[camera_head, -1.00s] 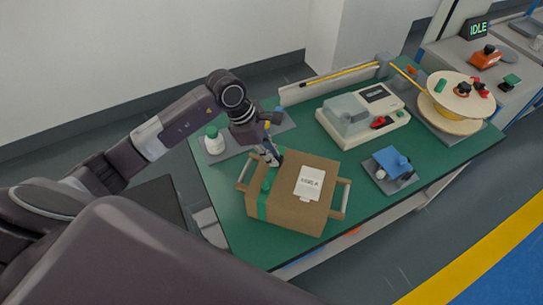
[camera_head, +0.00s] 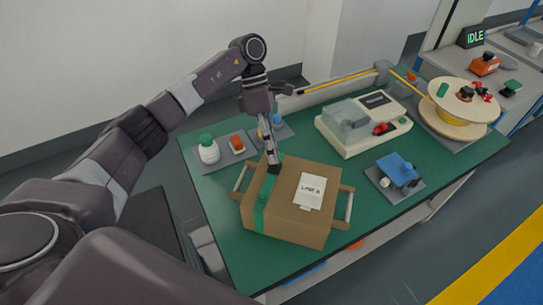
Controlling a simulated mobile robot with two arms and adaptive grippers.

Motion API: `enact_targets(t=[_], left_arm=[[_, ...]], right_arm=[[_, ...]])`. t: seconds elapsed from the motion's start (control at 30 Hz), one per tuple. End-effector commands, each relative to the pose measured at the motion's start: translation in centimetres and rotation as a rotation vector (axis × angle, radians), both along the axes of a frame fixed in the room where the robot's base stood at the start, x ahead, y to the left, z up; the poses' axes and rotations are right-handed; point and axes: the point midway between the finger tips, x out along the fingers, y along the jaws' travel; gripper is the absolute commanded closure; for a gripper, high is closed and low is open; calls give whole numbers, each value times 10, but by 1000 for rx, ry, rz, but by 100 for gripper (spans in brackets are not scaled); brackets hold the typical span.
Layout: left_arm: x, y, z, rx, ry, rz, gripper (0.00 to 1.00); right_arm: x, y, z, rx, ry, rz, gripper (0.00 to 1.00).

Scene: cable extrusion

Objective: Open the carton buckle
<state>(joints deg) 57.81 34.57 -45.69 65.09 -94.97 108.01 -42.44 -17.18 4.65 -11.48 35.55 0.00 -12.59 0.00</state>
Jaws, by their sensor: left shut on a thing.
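A brown carton (camera_head: 284,222) with a white label (camera_head: 311,191) sits on the green table between two pale handles. A green strap (camera_head: 259,218) runs over its left part and down the front. My left gripper (camera_head: 273,168) points down at the carton's back left top edge, where the strap crosses. Its fingers are shut on a small dark piece at the strap, which looks like the carton buckle. The fingers hide most of this piece, so I cannot tell whether the buckle is open. My right gripper is not in view.
A grey tray (camera_head: 222,161) with a white green-capped bottle (camera_head: 208,150) stands left of the carton. A beige machine (camera_head: 362,142), a blue device (camera_head: 398,168) and a cable spool (camera_head: 459,108) stand to the right. The table's front left (camera_head: 232,245) is clear.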

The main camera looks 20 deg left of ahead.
Motion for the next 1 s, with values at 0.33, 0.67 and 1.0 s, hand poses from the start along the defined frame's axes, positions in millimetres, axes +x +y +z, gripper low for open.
enact_targets(t=[0.33, 0.67, 1.0], left_arm=[[1, -1, 1, -4, 14, 0, 100], [1, 0, 1, -4, 13, 0, 70], [2, 1, 3, -2, 14, 0, 70]], right_arm=[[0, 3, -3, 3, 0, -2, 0], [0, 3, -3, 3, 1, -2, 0], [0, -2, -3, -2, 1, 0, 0]])
